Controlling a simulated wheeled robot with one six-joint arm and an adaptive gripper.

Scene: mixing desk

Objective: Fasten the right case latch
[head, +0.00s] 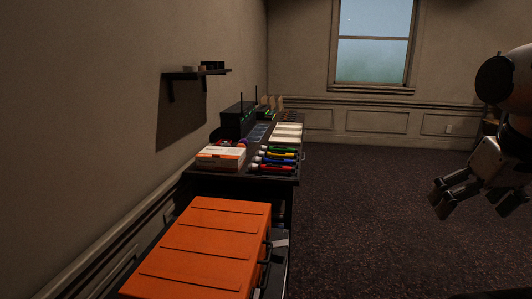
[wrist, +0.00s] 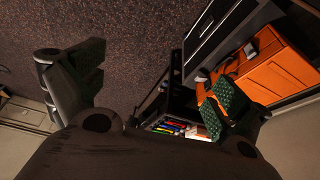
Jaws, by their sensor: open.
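An orange case (head: 205,245) with raised ribs lies shut on a dark stand at the lower left of the head view. Dark hardware (head: 267,247) shows on its right side; which piece is the right latch, and its state, I cannot tell. My gripper (head: 474,204) hangs open and empty at the right, well apart from the case. In the wrist view my gripper (wrist: 160,78) has its fingers spread wide. The case (wrist: 282,82) shows there beyond the right finger, which hides part of it. Small dark and grey fittings (wrist: 251,49) sit on its front.
Beyond the case, a dark desk (head: 238,180) holds a white and orange box (head: 221,157), several coloured items (head: 278,156) and a black box with antennas (head: 238,121). A shelf (head: 195,73) is on the left wall. The carpet (head: 370,220) right of the desk is clear.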

